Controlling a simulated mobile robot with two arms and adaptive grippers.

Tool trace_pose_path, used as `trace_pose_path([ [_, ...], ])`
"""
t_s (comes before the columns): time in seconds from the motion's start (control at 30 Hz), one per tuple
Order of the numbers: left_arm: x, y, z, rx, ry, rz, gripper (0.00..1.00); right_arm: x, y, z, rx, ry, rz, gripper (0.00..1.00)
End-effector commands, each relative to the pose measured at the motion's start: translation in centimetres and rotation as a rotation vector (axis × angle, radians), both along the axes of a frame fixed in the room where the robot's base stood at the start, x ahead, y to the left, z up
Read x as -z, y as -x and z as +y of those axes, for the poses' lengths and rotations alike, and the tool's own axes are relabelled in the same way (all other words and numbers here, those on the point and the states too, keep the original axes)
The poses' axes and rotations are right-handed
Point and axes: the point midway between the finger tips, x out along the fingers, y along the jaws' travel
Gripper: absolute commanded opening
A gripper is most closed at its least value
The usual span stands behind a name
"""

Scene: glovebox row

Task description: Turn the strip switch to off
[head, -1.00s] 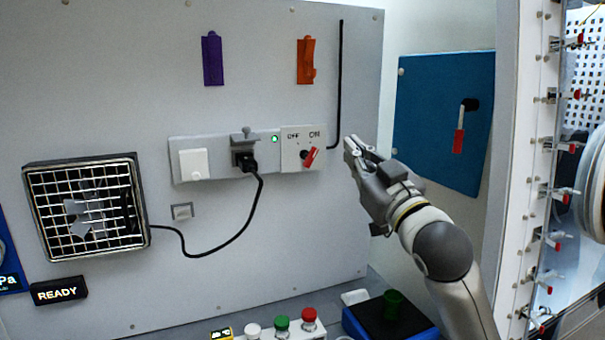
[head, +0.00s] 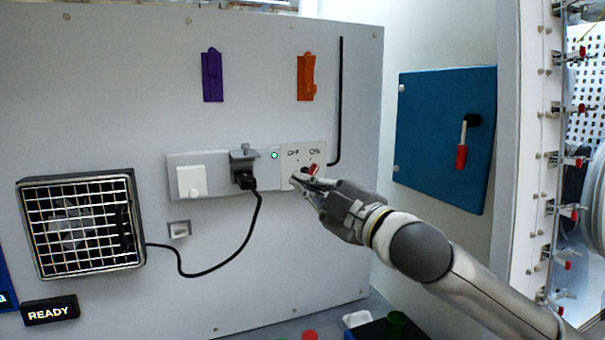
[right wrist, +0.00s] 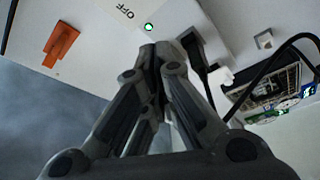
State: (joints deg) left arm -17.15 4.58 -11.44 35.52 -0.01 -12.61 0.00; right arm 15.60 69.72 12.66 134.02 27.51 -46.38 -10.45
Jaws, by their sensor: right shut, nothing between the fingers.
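The strip (head: 215,186) is a white outlet bar on the grey wall panel, with a green light (head: 275,155) lit. The strip switch (head: 313,169) is a red lever at its right end, under the labels OFF and ON, leaning toward ON. My right gripper (head: 296,178) is shut and empty, its tips in front of the switch plate, at the lower left of the lever. It partly covers the switch; I cannot tell whether it touches. In the right wrist view the shut fingers (right wrist: 160,50) show near the OFF label, and the lever is hidden. My left gripper is not in view.
A black plug (head: 245,181) sits in the strip, its cord running to a caged fan (head: 80,225). Purple (head: 212,75) and orange (head: 306,77) pieces hang above. A blue panel with a red-handled lever (head: 462,155) is at the right.

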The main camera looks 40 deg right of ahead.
Motion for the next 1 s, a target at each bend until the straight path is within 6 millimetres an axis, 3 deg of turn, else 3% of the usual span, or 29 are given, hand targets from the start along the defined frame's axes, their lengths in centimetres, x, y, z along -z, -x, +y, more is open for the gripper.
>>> trace_pose_path([
  [0.57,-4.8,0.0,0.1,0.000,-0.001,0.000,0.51,-1.7,-7.2,0.5,-0.002,-0.005,-0.002,0.00],
  [0.67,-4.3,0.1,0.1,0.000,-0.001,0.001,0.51,-0.5,-6.8,-0.4,0.003,0.000,0.004,0.00],
  [1.0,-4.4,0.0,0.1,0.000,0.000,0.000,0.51,0.7,-6.3,-2.5,0.001,-0.001,0.002,0.00],
])
